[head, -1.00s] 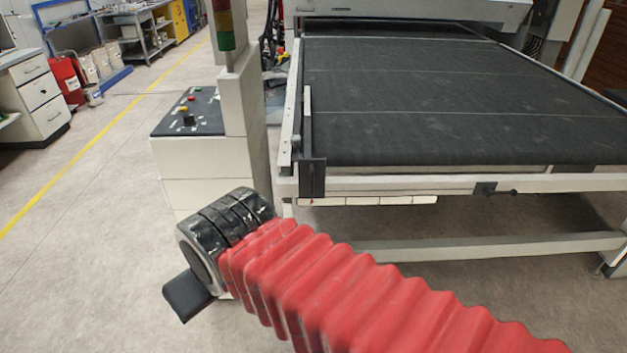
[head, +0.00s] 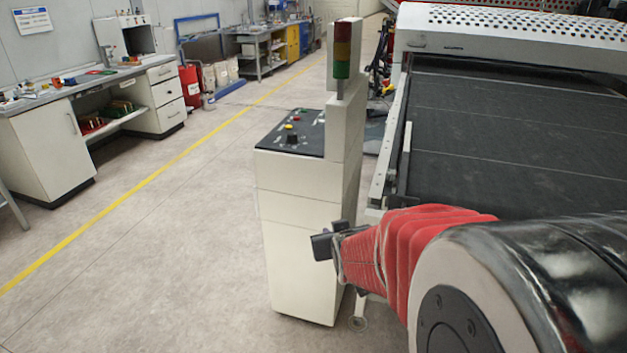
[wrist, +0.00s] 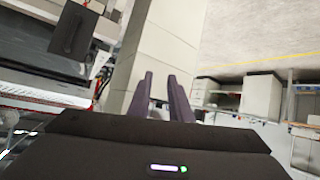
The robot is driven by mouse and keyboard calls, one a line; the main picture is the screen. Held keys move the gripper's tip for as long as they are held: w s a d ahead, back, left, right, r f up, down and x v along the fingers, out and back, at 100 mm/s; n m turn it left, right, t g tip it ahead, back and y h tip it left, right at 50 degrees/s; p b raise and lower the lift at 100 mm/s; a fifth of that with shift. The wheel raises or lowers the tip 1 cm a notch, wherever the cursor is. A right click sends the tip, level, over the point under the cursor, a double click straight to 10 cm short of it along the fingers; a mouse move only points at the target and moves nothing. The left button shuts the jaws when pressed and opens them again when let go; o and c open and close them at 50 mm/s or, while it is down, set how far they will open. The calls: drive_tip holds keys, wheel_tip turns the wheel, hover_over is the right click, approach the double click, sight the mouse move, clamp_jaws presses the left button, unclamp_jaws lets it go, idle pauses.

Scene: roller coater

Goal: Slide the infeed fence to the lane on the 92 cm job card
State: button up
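The infeed fence (head: 407,150) is a thin pale upright rail along the left edge of the black conveyor belt (head: 520,130). In the wrist view a dark flat plate (wrist: 72,30), which looks like the fence's front plate, hangs at upper left, apart from my fingers. My gripper (wrist: 160,76) shows two purple-grey fingers with a gap between them and nothing held. In the head view my gripper (head: 322,245) is in front of the control pedestal, left of the fence. No job card can be read.
The pale control pedestal (head: 305,215) with a signal light (head: 342,50) stands close behind my gripper. The coater's white hood (head: 510,35) is beyond the belt. Open floor (head: 170,240) with a yellow line lies to the left, before workbenches.

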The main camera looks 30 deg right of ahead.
drive_tip(key=s+d+f+m+t+h, duration=0.2)
drive_tip(key=s+d+f+h, duration=0.1)
drive_tip(key=d, duration=0.6)
drive_tip(key=s+d+f+m+t+h, duration=0.1)
drive_tip(key=s+d+f+t+h, duration=0.1)
drive_tip(key=s+d+f, duration=0.3)
drive_tip(key=d+h, duration=0.1)
drive_tip(key=d, duration=0.3)
drive_tip(key=shift+d+f+m, duration=0.3)
drive_tip(key=shift+f+m, duration=0.05)
drive_tip(key=shift+m, duration=0.05)
